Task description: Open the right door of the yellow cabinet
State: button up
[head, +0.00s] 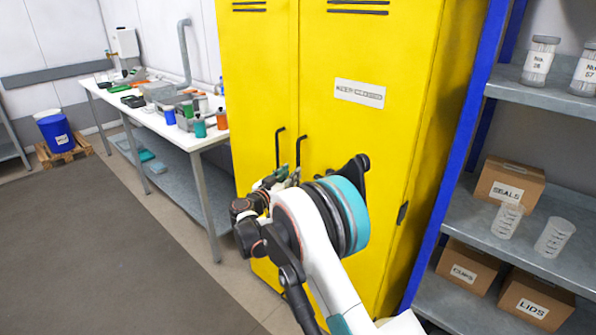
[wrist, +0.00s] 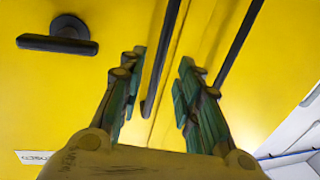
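The yellow cabinet (head: 350,125) has two tall doors, left (head: 259,80) and right (head: 340,130), the right one with a white label (head: 359,93). Both look shut. The right door's black bar handle (head: 299,150) stands just right of the left door's handle (head: 279,147). My gripper (head: 285,175) is at the handles' height, partly hidden by my arm. In the wrist view, my gripper (wrist: 161,62) is open, and the right door's handle (wrist: 160,65) runs between its fingers with visible gaps. The left door's handle (wrist: 238,45) is outside the right-hand finger.
A black lever (head: 356,167) sits on the right door, also in the wrist view (wrist: 66,38). A blue-framed shelf (head: 455,160) with boxes and jars stands close on the right. A cluttered workbench (head: 160,122) is on the left. The floor (head: 90,250) at front left is clear.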

jog(key=b+x, duration=0.1)
jog(key=x, duration=0.5)
grip_shut()
